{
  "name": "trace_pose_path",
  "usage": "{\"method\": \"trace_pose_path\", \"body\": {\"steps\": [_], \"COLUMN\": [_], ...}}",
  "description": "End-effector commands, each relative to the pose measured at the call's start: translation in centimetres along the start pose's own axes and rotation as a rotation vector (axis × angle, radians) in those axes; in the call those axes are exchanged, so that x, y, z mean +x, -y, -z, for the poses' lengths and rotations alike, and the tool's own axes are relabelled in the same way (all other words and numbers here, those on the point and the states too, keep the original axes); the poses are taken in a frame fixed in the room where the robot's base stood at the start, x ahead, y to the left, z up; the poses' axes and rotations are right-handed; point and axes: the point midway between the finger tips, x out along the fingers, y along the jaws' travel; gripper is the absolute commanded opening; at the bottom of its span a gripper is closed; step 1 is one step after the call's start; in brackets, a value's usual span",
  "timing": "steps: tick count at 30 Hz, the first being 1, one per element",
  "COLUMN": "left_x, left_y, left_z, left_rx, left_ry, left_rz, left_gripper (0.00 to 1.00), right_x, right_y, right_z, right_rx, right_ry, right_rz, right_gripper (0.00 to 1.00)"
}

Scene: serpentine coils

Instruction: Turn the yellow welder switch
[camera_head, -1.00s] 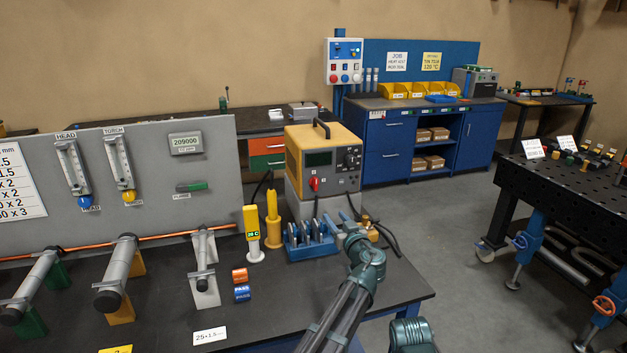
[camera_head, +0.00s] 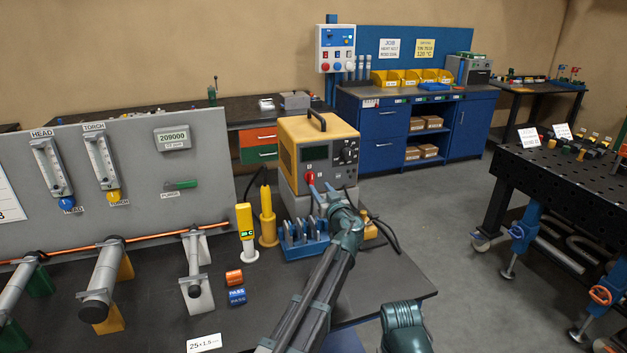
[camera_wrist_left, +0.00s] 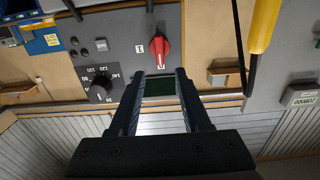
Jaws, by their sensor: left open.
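The yellow welder (camera_head: 318,150) stands on a grey block on the dark bench, its grey front panel facing me. Its red switch (camera_head: 310,178) is at the panel's lower left. In the left wrist view the red switch (camera_wrist_left: 161,50) sits just beyond the fingertips, about midway between them, beside a small label. My left gripper (camera_head: 322,192) is open and empty, just in front of the panel's lower part; in the left wrist view its two fingers (camera_wrist_left: 160,74) point at the panel. They appear apart from the switch. My right gripper is not in view.
A blue rack (camera_head: 303,243) stands below the welder, left of my left arm. A yellow torch (camera_head: 267,215) and a yellow meter (camera_head: 245,228) stand further left. A black dial (camera_wrist_left: 101,88) is beside the switch on the panel. Black cables hang at the right.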

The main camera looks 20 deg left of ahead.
Motion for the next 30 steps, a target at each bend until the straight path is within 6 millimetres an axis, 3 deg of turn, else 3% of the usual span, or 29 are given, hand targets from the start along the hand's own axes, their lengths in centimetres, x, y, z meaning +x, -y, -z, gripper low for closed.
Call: {"method": "trace_pose_path", "body": {"steps": [1, 6, 12, 26, 30], "left_x": [1.5, 4.5, 6.7, 7.4, 7.4], "left_y": [-0.2, -0.1, -0.1, 0.0, 0.0], "left_z": [0.0, 0.0, 0.0, 0.0, 0.0], "left_rx": [0.000, 0.000, 0.000, 0.000, 0.000], "left_ry": [0.000, 0.000, 0.000, 0.000, 0.000], "left_rz": [0.002, 0.001, 0.001, -0.001, 0.000], "left_gripper": [0.47, 0.47, 0.47, 0.47, 0.22], "right_x": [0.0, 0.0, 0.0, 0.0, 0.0], "right_y": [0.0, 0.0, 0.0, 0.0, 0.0], "right_z": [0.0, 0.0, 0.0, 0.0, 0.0], "right_rx": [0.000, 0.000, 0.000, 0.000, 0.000], "right_ry": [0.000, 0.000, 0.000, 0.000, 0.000], "right_rz": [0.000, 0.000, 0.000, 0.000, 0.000], "right_gripper": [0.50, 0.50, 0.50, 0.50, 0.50]}}
